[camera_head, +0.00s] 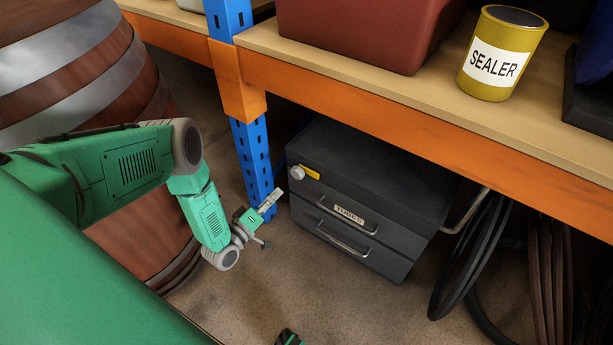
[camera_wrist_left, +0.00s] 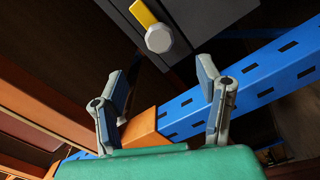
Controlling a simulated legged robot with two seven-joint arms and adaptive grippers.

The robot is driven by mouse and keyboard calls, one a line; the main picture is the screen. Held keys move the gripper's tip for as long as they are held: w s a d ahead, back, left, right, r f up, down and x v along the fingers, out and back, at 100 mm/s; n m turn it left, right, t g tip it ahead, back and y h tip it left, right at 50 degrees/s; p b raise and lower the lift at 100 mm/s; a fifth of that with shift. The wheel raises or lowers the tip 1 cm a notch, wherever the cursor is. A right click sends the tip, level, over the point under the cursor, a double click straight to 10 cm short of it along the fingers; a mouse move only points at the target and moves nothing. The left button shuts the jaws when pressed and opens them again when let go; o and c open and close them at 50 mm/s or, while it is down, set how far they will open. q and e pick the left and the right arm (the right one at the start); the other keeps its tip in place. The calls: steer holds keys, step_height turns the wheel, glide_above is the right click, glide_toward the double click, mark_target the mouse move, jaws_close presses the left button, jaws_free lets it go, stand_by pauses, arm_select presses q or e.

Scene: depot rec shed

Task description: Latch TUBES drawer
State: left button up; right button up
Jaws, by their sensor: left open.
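A dark grey drawer cabinet (camera_head: 390,172) stands on the floor under the shelf. The TUBES label (camera_head: 348,213) is on its front, with metal bar handles near it. Whether the TUBES drawer (camera_head: 385,255) is fully flush, I cannot tell. A pale round knob (camera_head: 298,172) on a yellow plate (camera_head: 311,172) is at the front's upper left; the knob also shows in the left wrist view (camera_wrist_left: 158,39). My left gripper (camera_head: 272,200) is open and empty, just left of the cabinet, apart from the knob. A small green and black part at the bottom edge may be my right gripper (camera_head: 288,338).
A blue upright (camera_head: 250,160) stands close behind my left gripper. An orange beam (camera_head: 400,127) crosses above the cabinet. A wooden barrel (camera_head: 150,225) is at left; dark hoses (camera_head: 470,255) hang at right. A SEALER can (camera_head: 502,55) and red box (camera_head: 365,30) sit above.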

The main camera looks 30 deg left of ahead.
mark_target(295, 175)
arm_select(q)
steer(key=w+b, duration=0.1)
steer(key=w, duration=0.3)
steer(key=w+b, duration=0.1)
steer(key=w, duration=0.3)
steer(key=w+d+b, duration=0.1)
steer(key=w, duration=0.3)
steer(key=shift+s, duration=0.1)
steer(key=c, duration=1.2)
